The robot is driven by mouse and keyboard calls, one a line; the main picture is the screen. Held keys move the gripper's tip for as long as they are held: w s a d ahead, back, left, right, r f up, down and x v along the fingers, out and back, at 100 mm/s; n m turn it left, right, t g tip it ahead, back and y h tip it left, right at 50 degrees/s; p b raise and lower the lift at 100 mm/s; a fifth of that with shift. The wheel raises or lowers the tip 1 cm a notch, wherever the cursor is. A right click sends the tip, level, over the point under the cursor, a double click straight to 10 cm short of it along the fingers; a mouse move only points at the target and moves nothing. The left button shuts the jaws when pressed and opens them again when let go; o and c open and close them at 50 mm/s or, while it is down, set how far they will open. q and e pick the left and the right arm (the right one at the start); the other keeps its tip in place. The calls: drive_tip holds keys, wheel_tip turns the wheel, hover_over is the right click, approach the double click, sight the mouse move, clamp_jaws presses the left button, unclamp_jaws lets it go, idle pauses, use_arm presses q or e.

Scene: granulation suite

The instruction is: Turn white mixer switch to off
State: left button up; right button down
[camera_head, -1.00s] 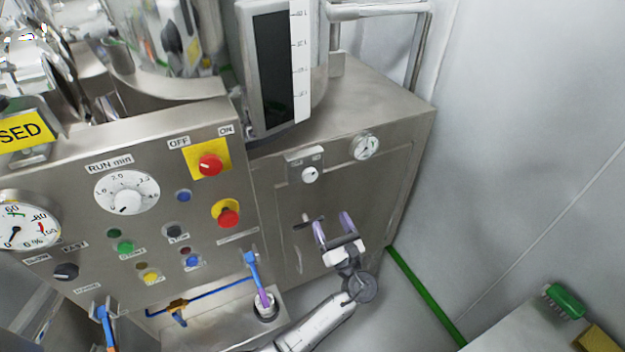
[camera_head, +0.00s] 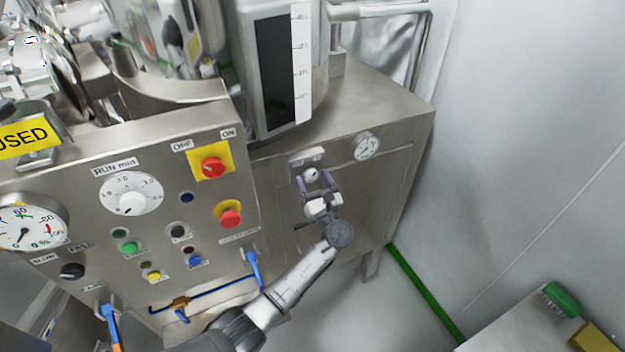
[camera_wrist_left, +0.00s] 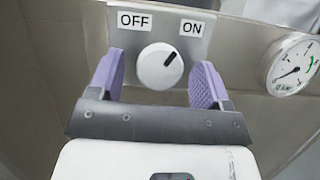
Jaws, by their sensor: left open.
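The white mixer switch (camera_head: 310,174) is a round knob on a small plate on the right-hand steel cabinet face. In the left wrist view the white switch (camera_wrist_left: 160,66) shows a black mark pointing up and right, toward the ON label (camera_wrist_left: 192,28); the OFF label (camera_wrist_left: 134,20) is at its upper left. My left gripper (camera_head: 316,182) has its purple fingers apart, one on each side of the knob. In the left wrist view the open left gripper (camera_wrist_left: 156,84) shows a gap between each finger and the knob. My right gripper is not in view.
A round gauge (camera_head: 367,146) sits right of the switch. The left panel holds a red knob on a yellow plate (camera_head: 213,167), a red button (camera_head: 230,215) and a RUN min dial (camera_head: 131,194). A door handle below the switch is partly hidden by my arm.

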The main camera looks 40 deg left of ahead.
use_arm(q)
drive_tip(key=shift+a, duration=0.1)
drive_tip(key=shift+c, duration=0.3)
drive_tip(key=c, duration=0.9)
drive_tip(key=shift+o, duration=0.2)
drive_tip(key=shift+f+n+b, duration=0.15)
drive_tip(key=shift+n+b, duration=0.15)
drive_tip(key=shift+b, duration=0.2)
drive_tip(key=n+g+b, duration=0.2)
drive_tip(key=n+b, duration=0.1)
drive_tip(key=n+g+b, duration=0.2)
drive_tip(key=n+b, duration=0.1)
drive_tip(key=n, duration=0.1)
drive_tip(key=n+g+y+b, duration=0.1)
drive_tip(key=n+b, duration=0.2)
drive_tip(key=shift+w+g+b, duration=0.2)
drive_tip(key=shift+g+b, duration=0.15)
drive_tip(key=shift+g, duration=0.05)
drive_tip(key=n+g+b, duration=0.1)
drive_tip(key=n+b, duration=0.1)
drive_tip(key=n, duration=0.1)
drive_tip(key=shift+w+r+n+g+h+b, duration=0.1)
drive_tip(key=shift+r+n+g+h+b, duration=0.15)
drive_tip(key=shift+n, duration=0.45)
drive_tip(key=shift+n+g+h+b, duration=0.15)
drive_tip(key=shift+n+g+b, duration=0.15)
drive_tip(key=shift+n, duration=0.4)
drive_tip(key=o, duration=0.9)
